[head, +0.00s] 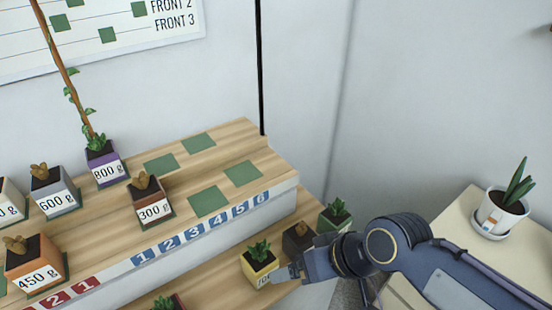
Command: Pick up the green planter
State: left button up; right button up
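The green planter (328,225) holds a small leafy plant and stands at the right end of the lower wooden shelf. My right arm partly covers it. My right gripper (287,273) is low and to the left of it, close to the right side of a yellow planter (262,272). Whether it touches the yellow planter, and whether its fingers are open or shut, I cannot tell. My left gripper is not in view.
A dark brown planter (297,242) stands between the yellow and green planters. Several weight-labelled planters, including a purple one (106,170), stand on the upper wooden shelf (222,158). A white pot (500,215) sits on a side table at right.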

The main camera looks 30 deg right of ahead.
aim_at(333, 218)
jog(key=k+l+z, duration=0.1)
jog(key=z, duration=0.35)
jog(key=l+z, duration=0.1)
jog(key=z, duration=0.3)
jog(key=k+l+z, duration=0.15)
jog(key=z, duration=0.3)
jog(key=i+l+u, duration=0.15)
jog(key=u, duration=0.3)
jog(key=i+l+u, duration=0.2)
jog(key=u, duration=0.25)
jog(key=i+l+u, duration=0.1)
jog(key=l+u, duration=0.15)
jog(key=u, duration=0.2)
